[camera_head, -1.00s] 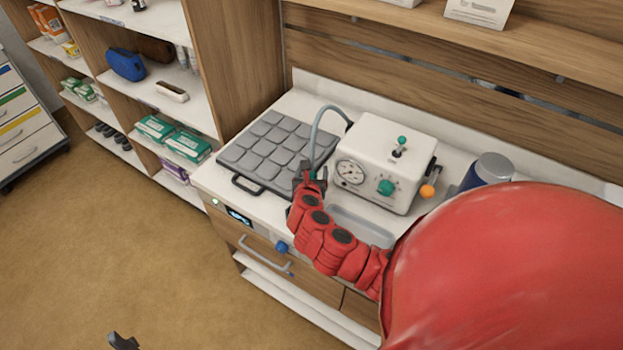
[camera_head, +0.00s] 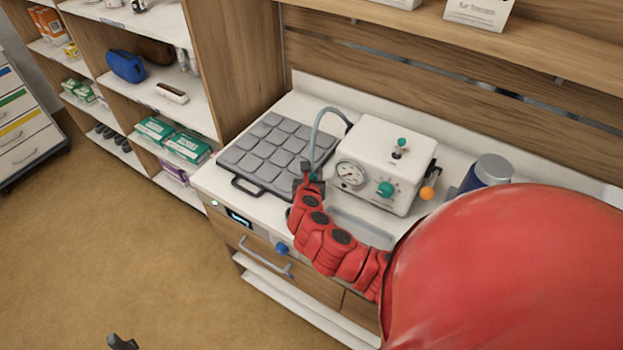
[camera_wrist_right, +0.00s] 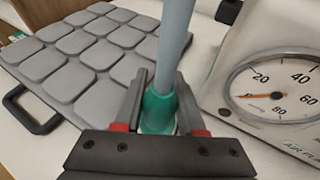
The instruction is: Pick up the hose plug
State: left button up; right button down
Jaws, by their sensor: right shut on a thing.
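The hose plug (camera_wrist_right: 158,110) is a green collar on the end of a grey-blue hose (camera_wrist_right: 173,40). In the head view the hose (camera_head: 318,125) arches from the back of the white device (camera_head: 385,140) down to my right gripper (camera_head: 310,181). In the right wrist view my right gripper (camera_wrist_right: 160,112) is shut on the plug, one finger on each side. The plug's lower end is partly hidden, and I cannot tell whether it touches anything below. A dark tip, probably of my left gripper (camera_head: 122,342), shows at the bottom edge; its opening is not visible.
A grey padded mat (camera_head: 268,152) with a handle lies left of the hose. Stocked shelves (camera_head: 185,105) are at left.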

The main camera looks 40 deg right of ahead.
jog(key=shift+r, duration=0.45)
jog(key=b+v, duration=0.1)
jog(key=v, duration=0.1)
jog(key=r+b+v, duration=0.1)
jog(key=v, duration=0.2)
jog(key=shift+d, duration=0.15)
jog(key=p+v, duration=0.3)
jog(key=shift+s+r+p, duration=0.1)
jog(key=shift+s+p, duration=0.05)
jog(key=shift+p, duration=0.2)
jog(key=p, duration=0.6)
send_near(312, 175)
jog(key=shift+s+a+f, duration=0.35)
jog(key=shift+s+f, duration=0.2)
jog(key=shift+s, duration=0.1)
jog(key=shift+s+a+f, duration=0.3)
jog(key=shift+s+f, duration=0.2)
jog(key=shift+s, duration=0.15)
